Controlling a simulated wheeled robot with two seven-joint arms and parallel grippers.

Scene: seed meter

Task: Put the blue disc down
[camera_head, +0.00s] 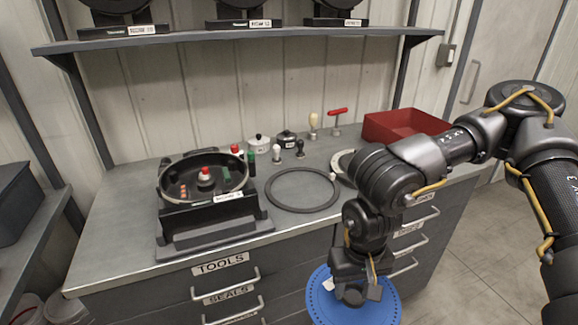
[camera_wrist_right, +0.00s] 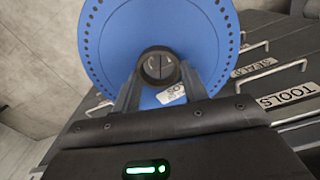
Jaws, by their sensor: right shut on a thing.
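The blue disc (camera_head: 388,306) has a ring of small holes near its rim and is held in front of the drawer cabinet, below the worktop's edge. My right gripper (camera_head: 358,294) is shut on its dark central hub. The right wrist view shows the disc (camera_wrist_right: 110,40) face on, with the hub (camera_wrist_right: 158,66) between the two fingers and a white label (camera_wrist_right: 171,94) beside it. My left gripper is not in view.
On the grey worktop (camera_head: 120,215) stand a black round housing (camera_head: 200,217) on a base, a dark ring (camera_head: 302,189), several small tools and pots, and a red bin (camera_head: 402,124). A shelf (camera_head: 240,40) spans above. Drawer handles (camera_head: 232,298) stick out in front.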

